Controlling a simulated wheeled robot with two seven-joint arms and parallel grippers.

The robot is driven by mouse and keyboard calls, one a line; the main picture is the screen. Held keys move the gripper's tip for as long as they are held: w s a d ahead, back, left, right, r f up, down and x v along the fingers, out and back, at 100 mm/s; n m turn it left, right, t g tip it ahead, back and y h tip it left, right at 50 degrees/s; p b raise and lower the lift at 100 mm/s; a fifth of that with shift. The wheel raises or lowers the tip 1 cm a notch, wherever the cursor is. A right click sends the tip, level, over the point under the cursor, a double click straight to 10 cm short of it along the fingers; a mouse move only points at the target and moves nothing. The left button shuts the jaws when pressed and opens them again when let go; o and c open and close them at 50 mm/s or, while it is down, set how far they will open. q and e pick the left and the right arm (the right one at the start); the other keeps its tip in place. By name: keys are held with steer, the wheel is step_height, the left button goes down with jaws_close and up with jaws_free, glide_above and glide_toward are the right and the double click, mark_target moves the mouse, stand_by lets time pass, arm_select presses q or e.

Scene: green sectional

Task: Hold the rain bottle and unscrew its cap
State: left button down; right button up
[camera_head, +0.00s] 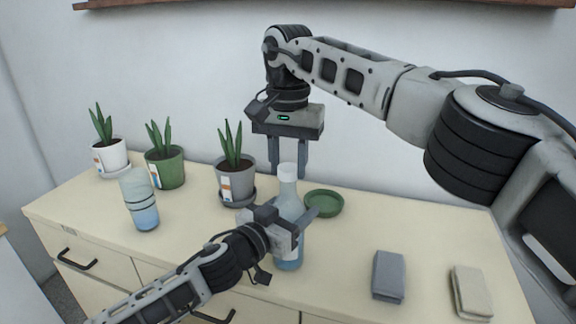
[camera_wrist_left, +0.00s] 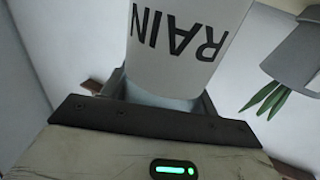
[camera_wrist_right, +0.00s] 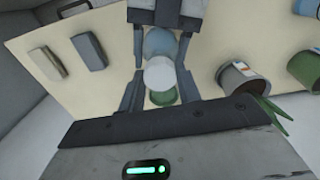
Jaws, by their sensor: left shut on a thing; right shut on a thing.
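The rain bottle (camera_head: 289,210) is a pale blue, see-through bottle with a white cap (camera_head: 288,170), upright over the cabinet top. Its RAIN label (camera_wrist_left: 180,35) fills the left wrist view. My left gripper (camera_head: 300,222) is shut around the bottle's body from the front left. My right gripper (camera_head: 289,172) points down from above, its fingers on either side of the cap and shut on it. The right wrist view shows the white cap (camera_wrist_right: 160,75) between the fingers. Whether the bottle's base touches the surface is hard to tell.
Behind stand potted plants in a white pot (camera_head: 110,158), a green pot (camera_head: 165,168) and a grey pot (camera_head: 236,184). A second bluish bottle (camera_head: 140,203) stands left. A green saucer (camera_head: 324,203) lies right of the bottle. Grey (camera_head: 388,276) and beige (camera_head: 470,292) folded cloths lie front right.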

mark_target(288, 167)
steer(key=shift+r, duration=0.1)
steer(key=shift+r, duration=2)
arm_select(q)
steer(key=shift+c, duration=1.6)
jaws_free()
